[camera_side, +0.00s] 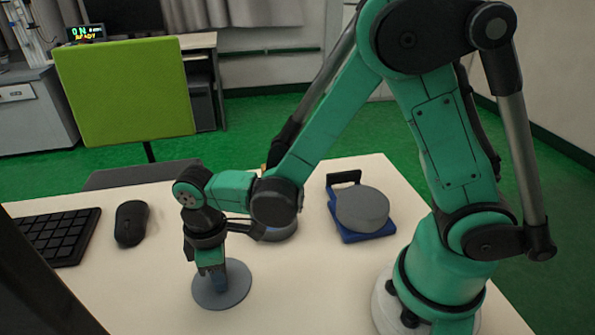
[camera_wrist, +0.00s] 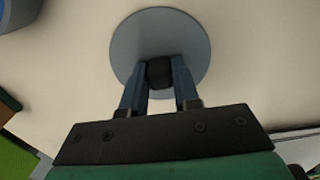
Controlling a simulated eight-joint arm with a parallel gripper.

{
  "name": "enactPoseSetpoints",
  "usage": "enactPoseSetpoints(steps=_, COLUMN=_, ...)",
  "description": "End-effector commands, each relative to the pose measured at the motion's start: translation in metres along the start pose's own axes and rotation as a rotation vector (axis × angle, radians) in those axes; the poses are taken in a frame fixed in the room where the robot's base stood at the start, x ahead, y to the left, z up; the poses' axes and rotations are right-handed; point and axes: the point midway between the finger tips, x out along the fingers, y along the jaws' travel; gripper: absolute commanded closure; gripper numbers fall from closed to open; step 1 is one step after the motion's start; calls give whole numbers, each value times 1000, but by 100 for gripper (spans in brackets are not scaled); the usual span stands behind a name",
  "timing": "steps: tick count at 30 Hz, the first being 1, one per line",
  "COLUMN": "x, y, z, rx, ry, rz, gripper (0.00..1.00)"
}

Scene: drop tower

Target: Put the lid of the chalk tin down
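The lid (camera_side: 222,292) is a flat grey disc with a dark knob. It is level, at or just above the pale table; I cannot tell whether it touches. My gripper (camera_side: 212,270) points straight down over it. In the wrist view the lid (camera_wrist: 190,35) lies beyond my fingertips, and my gripper (camera_wrist: 160,75) has its two blue-grey fingers closed on both sides of the dark knob. A round blue-grey container (camera_side: 279,236), probably the chalk tin, stands behind my wrist, mostly hidden. Its edge probably shows in the wrist view's top left corner (camera_wrist: 14,12).
A blue stand with a round grey top (camera_side: 362,209) and a black upright part sits right of the container. A black mouse (camera_side: 131,223) and keyboard (camera_side: 55,237) lie to the left. Bare table (camera_side: 310,295) is free to the right of the lid.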

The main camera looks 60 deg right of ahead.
Motion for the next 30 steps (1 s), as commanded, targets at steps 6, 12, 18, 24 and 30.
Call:
enactPoseSetpoints(steps=6, x=0, y=0, z=0, rx=0, ry=0, rz=0, gripper=43)
enactPoseSetpoints(steps=12, x=-1, y=0, z=0, rx=0, ry=0, rz=0, gripper=43)
enactPoseSetpoints(steps=18, x=-15, y=0, z=0, rx=0, ry=0, rz=0, gripper=43)
enactPoseSetpoints(steps=24, x=-50, y=0, z=0, rx=0, ry=0, rz=0, gripper=43)
enactPoseSetpoints(steps=30, x=-88, y=0, z=0, rx=0, ry=0, rz=0, gripper=43)
